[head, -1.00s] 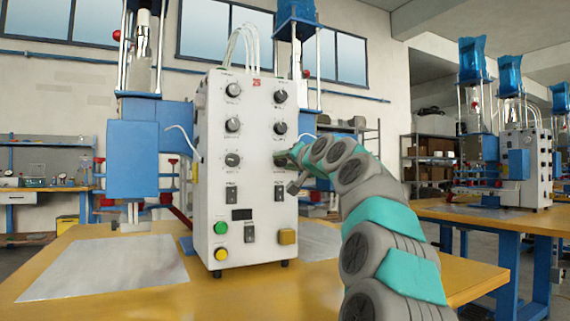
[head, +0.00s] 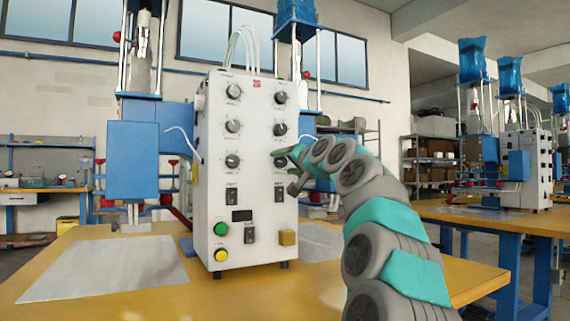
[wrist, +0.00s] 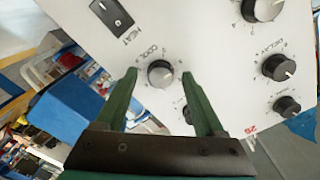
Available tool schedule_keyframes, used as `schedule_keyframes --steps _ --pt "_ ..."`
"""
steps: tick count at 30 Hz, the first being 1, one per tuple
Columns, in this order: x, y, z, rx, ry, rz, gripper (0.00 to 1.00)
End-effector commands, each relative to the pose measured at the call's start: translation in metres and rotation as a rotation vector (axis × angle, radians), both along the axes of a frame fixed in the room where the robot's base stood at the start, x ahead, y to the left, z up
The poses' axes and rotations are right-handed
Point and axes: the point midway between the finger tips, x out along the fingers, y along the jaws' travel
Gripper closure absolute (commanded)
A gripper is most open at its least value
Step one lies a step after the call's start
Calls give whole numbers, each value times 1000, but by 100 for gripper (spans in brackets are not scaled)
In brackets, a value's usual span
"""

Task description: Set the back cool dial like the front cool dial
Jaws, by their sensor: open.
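A white control box (head: 247,185) carries two columns of dark round dials. My gripper (head: 288,154) is at the lowest dial of the right column (head: 280,162), partly covering it. In the wrist view this dial, labelled COOL (wrist: 160,73), sits between the tips of my open green fingers (wrist: 162,80); I cannot tell whether they touch it. The lowest dial of the left column (head: 232,161) is uncovered; it also shows at the top of the wrist view (wrist: 262,8). Its label and the exact pointer angles are too small to read.
The yellow table (head: 330,285) is clear in front.

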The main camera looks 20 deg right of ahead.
Motion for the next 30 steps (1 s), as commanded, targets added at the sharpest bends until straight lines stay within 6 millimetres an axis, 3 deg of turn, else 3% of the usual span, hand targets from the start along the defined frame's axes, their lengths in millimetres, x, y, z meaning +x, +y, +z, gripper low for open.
schedule_keyframes --steps 21,30 --pt "-71 -2 2 0 -4 -1 30" --pt "-75 -2 0 -1 0 0 30"
